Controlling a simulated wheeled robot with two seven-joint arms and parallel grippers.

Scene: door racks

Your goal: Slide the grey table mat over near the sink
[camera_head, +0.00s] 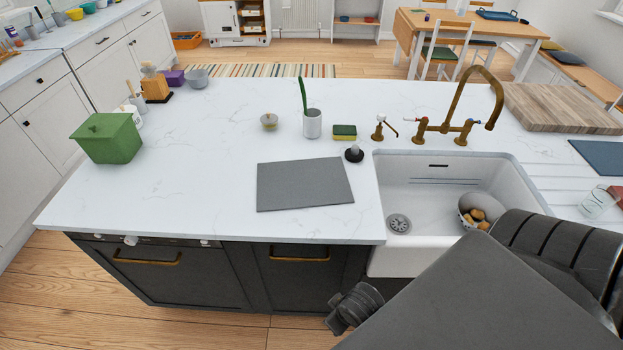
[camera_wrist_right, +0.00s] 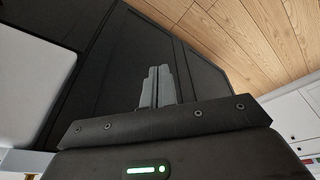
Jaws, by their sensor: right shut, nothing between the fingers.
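The grey table mat (camera_head: 304,184) lies flat on the white countertop, left of the sink, in the head view. A narrow strip of counter separates it from the white sink basin (camera_head: 408,175), and its right end is near the sink's left rim. My right gripper (camera_wrist_right: 157,88) shows in the right wrist view with its fingers together and nothing between them. It is in front of dark panels, away from the mat. My right arm covers the lower right of the head view. My left gripper is not in view.
A sponge (camera_head: 344,132), a grey cup (camera_head: 312,124) and a brass faucet (camera_head: 450,126) are behind. A bowl (camera_head: 480,208) sits in the sink. A green box (camera_head: 107,139) is far left; the counter between is clear.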

